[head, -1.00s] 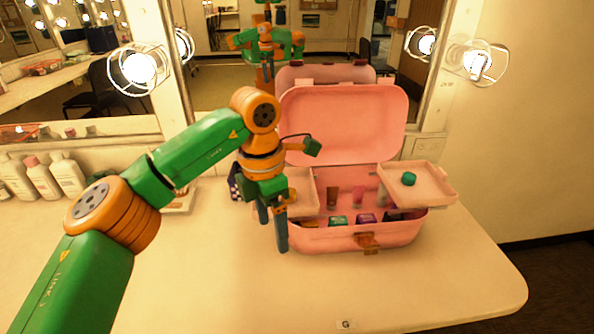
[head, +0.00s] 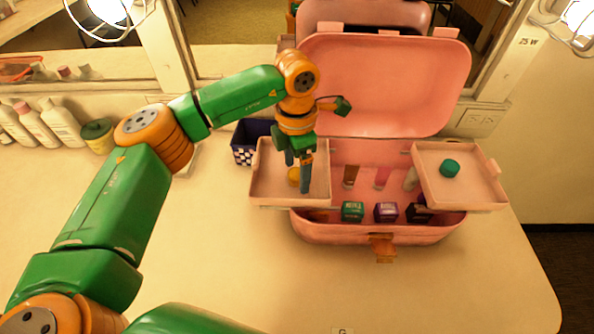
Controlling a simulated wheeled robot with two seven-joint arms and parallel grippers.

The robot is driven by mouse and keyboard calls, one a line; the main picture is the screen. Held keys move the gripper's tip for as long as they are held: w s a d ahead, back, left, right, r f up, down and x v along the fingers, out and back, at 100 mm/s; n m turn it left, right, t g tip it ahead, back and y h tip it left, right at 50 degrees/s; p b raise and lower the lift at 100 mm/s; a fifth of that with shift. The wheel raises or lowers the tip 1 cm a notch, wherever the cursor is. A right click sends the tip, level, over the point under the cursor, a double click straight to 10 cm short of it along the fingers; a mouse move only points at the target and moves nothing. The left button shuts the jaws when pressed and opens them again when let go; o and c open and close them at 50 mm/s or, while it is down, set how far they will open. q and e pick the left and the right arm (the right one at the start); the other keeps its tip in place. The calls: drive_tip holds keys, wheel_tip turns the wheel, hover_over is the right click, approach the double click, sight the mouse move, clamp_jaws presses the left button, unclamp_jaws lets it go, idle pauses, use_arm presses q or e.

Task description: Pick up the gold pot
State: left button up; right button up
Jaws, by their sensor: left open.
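The gold pot (head: 293,176) is a small yellow-gold thing in the left raised tray (head: 262,190) of an open pink case. It is partly hidden behind a finger of my left gripper. My left gripper (head: 298,173) points down into that tray with its fingers apart. The fingers are right at the pot in the picture, one in front of it. I cannot tell whether they touch it or straddle it. My right gripper is not in view.
The pink case (head: 331,233) has its lid up against the mirror. Its right tray (head: 475,192) holds a teal pot (head: 449,168). Several small boxes and tubes stand inside. A dark checked bin (head: 243,153) is left of the case. The front counter is clear.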

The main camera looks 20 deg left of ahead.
use_arm(q)
drive_tip(key=shift+w+f, duration=0.1)
drive_tip(key=c, duration=0.7)
clamp_jaws()
